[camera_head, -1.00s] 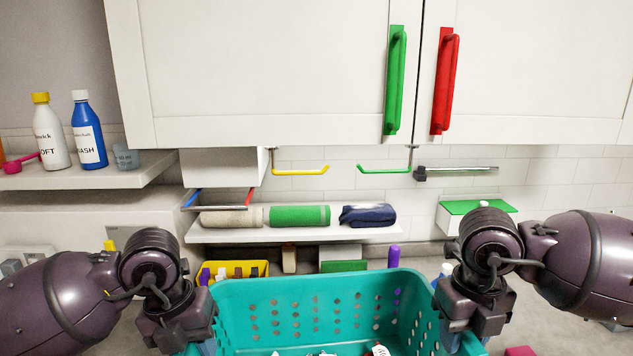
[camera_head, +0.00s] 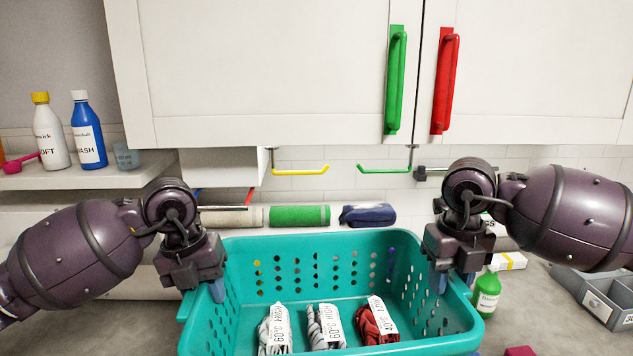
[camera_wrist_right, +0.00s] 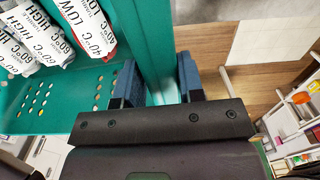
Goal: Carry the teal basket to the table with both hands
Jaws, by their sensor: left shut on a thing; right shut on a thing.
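The teal basket (camera_head: 310,284) is in the lower middle of the head view, upright and held between my two grippers. Several tagged garments lie inside it, among them a red one (camera_head: 377,322). My left gripper (camera_head: 216,290) is shut on the basket's left rim. My right gripper (camera_head: 442,282) is shut on its right rim. In the right wrist view, the two blue-grey fingers of this gripper (camera_wrist_right: 160,84) sit on either side of the teal wall (camera_wrist_right: 152,35). The basket's near edge is partly cut off, and I cannot tell which surface in view is the table.
A cabinet (camera_head: 270,70) with green and red handles hangs above. A shelf behind the basket holds a green roll (camera_head: 299,216) and a folded navy cloth (camera_head: 368,215). A green bottle (camera_head: 487,292) and a grey drawer box (camera_head: 598,295) stand right of the basket. Bottles (camera_head: 87,130) stand on the left shelf.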

